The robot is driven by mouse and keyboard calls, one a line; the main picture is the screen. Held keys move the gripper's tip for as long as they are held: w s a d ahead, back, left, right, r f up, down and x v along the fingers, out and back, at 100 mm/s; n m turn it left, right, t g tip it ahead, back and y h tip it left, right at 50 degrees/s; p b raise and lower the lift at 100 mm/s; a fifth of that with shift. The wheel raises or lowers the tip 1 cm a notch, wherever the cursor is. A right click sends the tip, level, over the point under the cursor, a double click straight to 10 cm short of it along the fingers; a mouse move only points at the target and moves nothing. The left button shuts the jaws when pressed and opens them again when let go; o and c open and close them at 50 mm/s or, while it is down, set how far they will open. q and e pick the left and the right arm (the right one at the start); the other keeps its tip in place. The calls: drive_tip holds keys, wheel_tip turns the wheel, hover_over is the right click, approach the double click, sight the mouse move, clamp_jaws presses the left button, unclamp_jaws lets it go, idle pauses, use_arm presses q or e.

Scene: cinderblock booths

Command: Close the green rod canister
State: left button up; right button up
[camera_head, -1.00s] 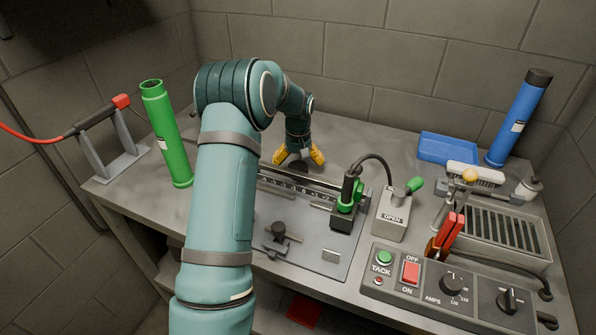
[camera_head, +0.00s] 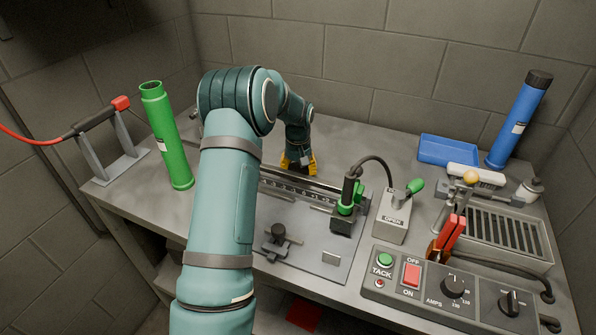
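The green rod canister (camera_head: 170,140) stands upright at the left of the bench, tilted in the picture. Its top is open, with a dark hollow mouth and no cap on it. My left gripper (camera_head: 298,166) points down at the back middle of the bench, behind the clamp rail. Its yellow fingers are drawn in on both sides of a small dark round piece, which looks like a black cap. The fingers and arm hide most of this piece. My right gripper is not in view.
A torch on a grey stand (camera_head: 106,145) is left of the canister. A metal fixture plate (camera_head: 310,240) fills the middle. A blue capped canister (camera_head: 518,120), blue tray (camera_head: 447,150) and control box (camera_head: 440,290) are at the right. The back middle bench is clear.

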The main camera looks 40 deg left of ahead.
sight(298, 168)
use_arm(q)
wheel_tip(298, 168, up, 10)
drive_tip(key=shift+r+p, duration=0.1)
drive_tip(key=shift+p, duration=1)
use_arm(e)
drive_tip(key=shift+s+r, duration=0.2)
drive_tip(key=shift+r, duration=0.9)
use_arm(q)
drive_tip(key=shift+s+d, duration=0.1)
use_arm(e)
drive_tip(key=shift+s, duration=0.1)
